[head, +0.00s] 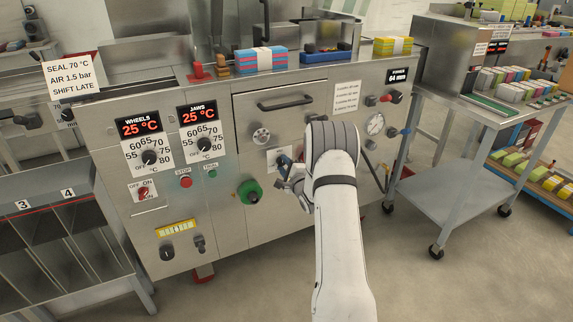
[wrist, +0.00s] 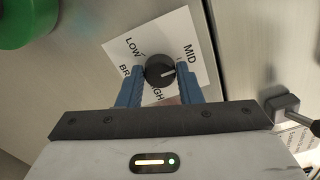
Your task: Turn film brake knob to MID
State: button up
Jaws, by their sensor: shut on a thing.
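The film brake knob (wrist: 160,70) is a round black knob on a white label plate marked LOW, MID and HIGH, with BRAKE partly hidden. Its white pointer line points right in the wrist view, a little below the MID word (wrist: 190,50). My gripper (wrist: 160,77) is shut on the knob, with one blue finger on each side. In the head view my gripper (head: 284,163) is at the white plate (head: 271,156) on the machine's front, below the drawer handle. The knob itself is mostly hidden there by the fingers.
A green knob (head: 250,191) is close to the left of my gripper and shows at the wrist view's upper left. A pressure gauge (head: 375,124) and small valves are to the right. Dials, a red STOP button (head: 185,182) and switches are farther left. A cart (head: 440,177) stands at right.

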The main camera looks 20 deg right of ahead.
jog(key=shift+d, duration=0.1)
dwell(0.3)
jog(key=o, duration=1)
jog(key=shift+s, duration=0.15)
jog(key=s+p, duration=0.1)
jog(key=s, duration=0.6)
jog(key=shift+s+d, duration=0.1)
jog(key=shift+s, duration=0.2)
